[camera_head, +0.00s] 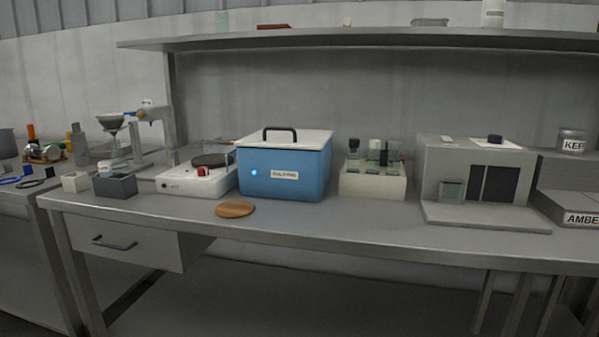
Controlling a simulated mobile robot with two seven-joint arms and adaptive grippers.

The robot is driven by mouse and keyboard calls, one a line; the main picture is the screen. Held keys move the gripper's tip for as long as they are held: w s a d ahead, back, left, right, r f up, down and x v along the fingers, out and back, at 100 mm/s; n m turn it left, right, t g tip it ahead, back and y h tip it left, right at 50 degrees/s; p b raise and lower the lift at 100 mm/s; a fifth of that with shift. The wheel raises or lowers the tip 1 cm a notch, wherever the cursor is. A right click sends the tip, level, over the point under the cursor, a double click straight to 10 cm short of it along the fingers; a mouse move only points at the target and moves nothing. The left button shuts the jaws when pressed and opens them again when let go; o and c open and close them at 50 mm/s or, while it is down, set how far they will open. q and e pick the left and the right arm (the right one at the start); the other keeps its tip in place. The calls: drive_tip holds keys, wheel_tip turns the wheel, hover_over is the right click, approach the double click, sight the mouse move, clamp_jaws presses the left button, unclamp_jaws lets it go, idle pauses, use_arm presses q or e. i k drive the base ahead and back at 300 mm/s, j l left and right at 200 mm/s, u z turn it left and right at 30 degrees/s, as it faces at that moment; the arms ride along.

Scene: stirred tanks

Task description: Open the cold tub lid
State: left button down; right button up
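The cold tub (305,180) is a blue box on the bench, left of the picture's middle. A white lid (310,140) lies flat on top and looks shut. A black arched handle (280,133) stands up on the lid. The tub's front has a small lit blue-white spot and a white label too small to read surely. The inside of the tub is hidden. Neither of my grippers is in view.
A white hot-plate-like device (195,182) stands close to the tub's left. A pale rack with bottles (372,184) stands close to its right. A round wooden disc (235,209) lies in front. A shelf (380,40) runs above.

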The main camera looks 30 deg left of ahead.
sight(268, 137)
drive_tip(key=i+j, duration=0.15)
drive_tip(key=j, duration=0.15)
drive_tip(key=i+j, duration=0.15)
drive_tip(key=j, duration=0.2)
drive_tip(key=i+j, duration=0.15)
drive_tip(key=j, duration=0.15)
drive_tip(key=i+j+z, duration=0.1)
drive_tip(key=j, duration=0.25)
drive_tip(key=k+l+u, duration=0.1)
drive_tip(key=k+l, duration=0.25)
drive_tip(key=i+j+z, duration=0.1)
drive_tip(key=i+j, duration=0.3)
